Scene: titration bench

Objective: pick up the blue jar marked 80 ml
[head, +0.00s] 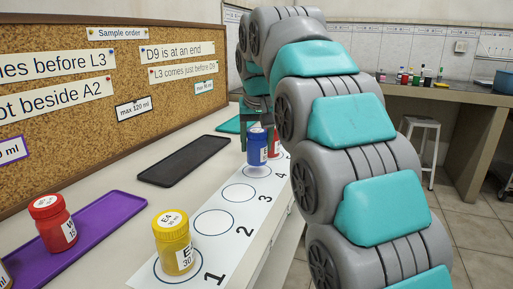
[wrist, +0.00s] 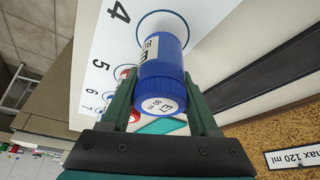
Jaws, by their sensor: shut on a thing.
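The blue jar (head: 257,149) stands upright at circle 4 of the white numbered strip (head: 227,256). In the wrist view the blue jar (wrist: 164,67) has a white side label and a lid label that seems to read E7 and 80. My gripper (wrist: 160,82) is shut on it, with one dark green finger on each side near the lid. In the head view my gripper (head: 257,124) reaches the jar from behind and above. I cannot tell whether its base touches the strip.
A yellow jar (head: 173,245) marked E4, 30 stands at circle 1; circles 2 and 3 are empty. A red jar (head: 52,221) stands on a purple tray (head: 104,222). Another red jar (head: 275,145) is close behind the blue one. A black tray (head: 185,160) is empty.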

